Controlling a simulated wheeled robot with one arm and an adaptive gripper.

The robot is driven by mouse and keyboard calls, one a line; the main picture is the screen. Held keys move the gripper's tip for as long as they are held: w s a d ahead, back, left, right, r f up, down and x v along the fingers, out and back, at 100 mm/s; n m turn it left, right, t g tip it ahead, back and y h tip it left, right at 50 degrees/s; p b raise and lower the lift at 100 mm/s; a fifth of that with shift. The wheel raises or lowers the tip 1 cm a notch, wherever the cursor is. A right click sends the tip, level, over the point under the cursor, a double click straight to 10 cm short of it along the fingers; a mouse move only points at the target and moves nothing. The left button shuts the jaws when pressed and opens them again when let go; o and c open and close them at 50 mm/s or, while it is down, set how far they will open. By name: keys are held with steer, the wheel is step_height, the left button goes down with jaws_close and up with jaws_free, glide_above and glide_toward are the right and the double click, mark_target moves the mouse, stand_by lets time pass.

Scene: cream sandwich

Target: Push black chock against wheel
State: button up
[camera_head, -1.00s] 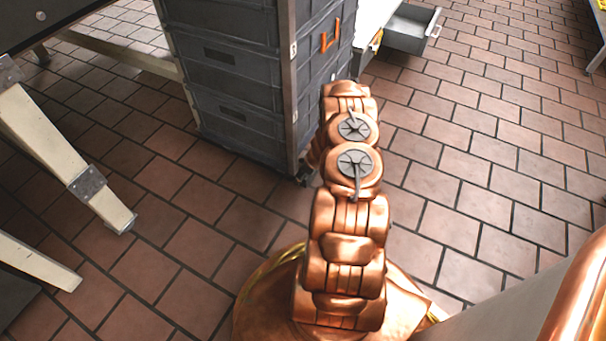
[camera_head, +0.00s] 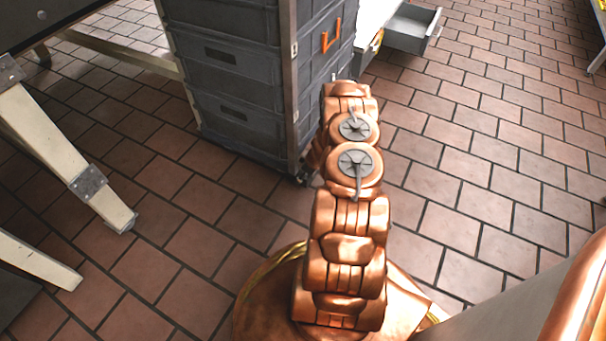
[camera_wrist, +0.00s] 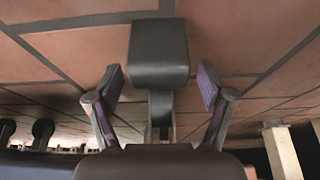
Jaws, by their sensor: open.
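A dark, smooth block (camera_wrist: 158,55) that looks like the black chock lies on the tiles ahead of my gripper (camera_wrist: 162,85) in the wrist view. A narrower dark part runs from it toward the gripper's base. My gripper is open, with purple-padded fingers to the left and right of this line; I see no finger touching the block. In the head view my copper arm hides the gripper and the chock. A small dark wheel (camera_head: 303,178) shows under the near corner of the grey crate stack. Contact between chock and wheel cannot be seen.
The grey crate stack (camera_head: 238,85) with an orange handle (camera_head: 331,38) stands just beyond my arm. Pale table legs (camera_head: 75,170) stand at left. An open grey drawer (camera_head: 408,30) is at the back. Tiled floor (camera_head: 490,160) is clear at right.

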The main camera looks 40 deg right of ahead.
steer(key=v, duration=1.2)
stand_by(0.5)
stand_by(0.9)
